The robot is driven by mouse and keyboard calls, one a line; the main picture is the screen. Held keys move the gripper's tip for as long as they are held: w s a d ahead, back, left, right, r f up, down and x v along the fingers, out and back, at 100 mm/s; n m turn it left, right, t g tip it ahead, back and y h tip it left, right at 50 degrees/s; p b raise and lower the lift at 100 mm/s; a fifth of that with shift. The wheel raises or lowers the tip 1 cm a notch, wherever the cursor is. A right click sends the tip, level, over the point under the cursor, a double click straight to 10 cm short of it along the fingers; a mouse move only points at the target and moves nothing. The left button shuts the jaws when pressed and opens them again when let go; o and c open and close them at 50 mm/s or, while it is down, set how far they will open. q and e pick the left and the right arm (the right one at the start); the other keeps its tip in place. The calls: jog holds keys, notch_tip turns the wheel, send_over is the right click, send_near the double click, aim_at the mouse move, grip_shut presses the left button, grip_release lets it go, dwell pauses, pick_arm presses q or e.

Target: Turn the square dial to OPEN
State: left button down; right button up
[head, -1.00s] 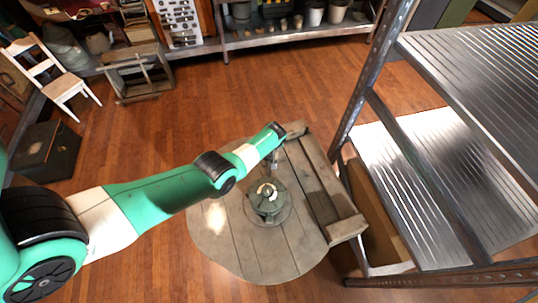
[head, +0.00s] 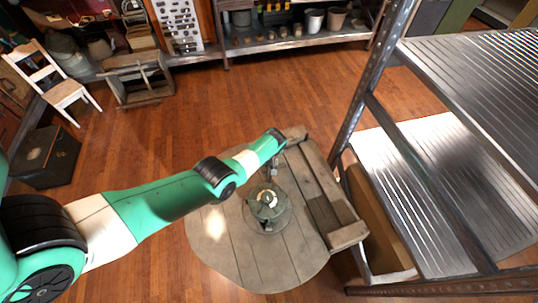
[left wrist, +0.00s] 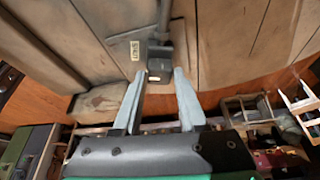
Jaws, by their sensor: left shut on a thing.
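A small dark square dial (left wrist: 159,65) shows in the left wrist view, on a grey fitting beside a pale label with print too small to read. My left gripper (left wrist: 160,73) has its two pale fingers on either side of the dial and is shut on it. In the head view the left gripper (head: 271,169) points down behind a grey-green round device (head: 267,204) on the round wooden table (head: 215,250). The dial is too small to tell in the head view. My right gripper is in no view.
A wooden crate-like piece (head: 322,200) lies on the table's right side. A metal shelf rack (head: 440,190) stands close on the right. A white chair (head: 55,82), a dark chest (head: 45,155) and open floor lie to the left and behind.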

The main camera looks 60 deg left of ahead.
pick_arm(q)
jog(key=shift+w+f+n+g+b, duration=0.15)
jog(key=shift+n+g+b, duration=0.25)
jog(key=shift+n+b, duration=0.6)
jog(key=n+g+b, duration=0.1)
jog(key=n+b, duration=0.2)
jog(key=b, duration=0.5)
jog(key=n+g+b, duration=0.1)
jog(key=n+b, duration=0.3)
jog(key=b, duration=0.4)
jog(key=shift+w+f+n+g+h, duration=0.15)
jog(key=shift+n+g+h, duration=0.15)
jog(key=shift+g, duration=0.1)
jog(key=shift+r+n+b, duration=0.3)
jog(key=shift+n+b, duration=0.1)
jog(key=shift+b, duration=0.8)
jog(key=shift+c, duration=2.2)
grip_release()
jog(key=shift+r, duration=0.1)
